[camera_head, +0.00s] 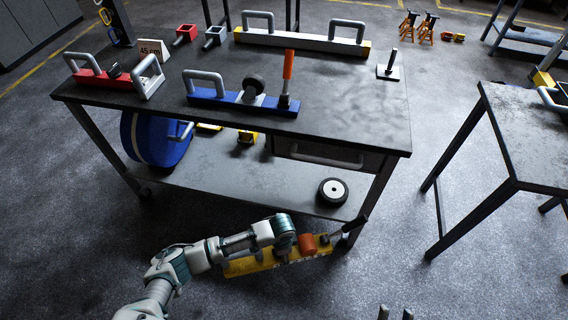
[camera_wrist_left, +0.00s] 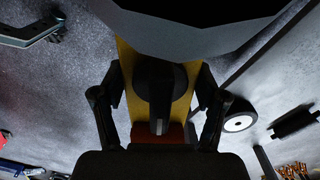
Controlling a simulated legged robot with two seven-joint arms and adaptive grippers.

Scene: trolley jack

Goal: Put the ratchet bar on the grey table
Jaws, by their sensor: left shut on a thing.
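A long yellow bar (camera_head: 283,258), which I take for the ratchet bar, has an orange cylinder and a dark lever at its right end. It is held low in front of the workbench. My left gripper (camera_head: 288,243) is shut on it; in the left wrist view the gripper's fingers (camera_wrist_left: 158,105) flank a black part on the yellow bar (camera_wrist_left: 127,65). My right gripper (camera_head: 396,314) shows only two fingertips, apart and empty, at the bottom edge. Two grey-topped tables show: the workbench (camera_head: 335,100) and a smaller table (camera_head: 525,130) at right.
The workbench carries a blue bar (camera_head: 225,98), a red tool (camera_head: 95,78), a long white bar (camera_head: 300,40) and a small stand (camera_head: 390,70). A wheel (camera_head: 332,191) lies on its lower shelf (camera_head: 240,172). The right table's visible top is mostly bare.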

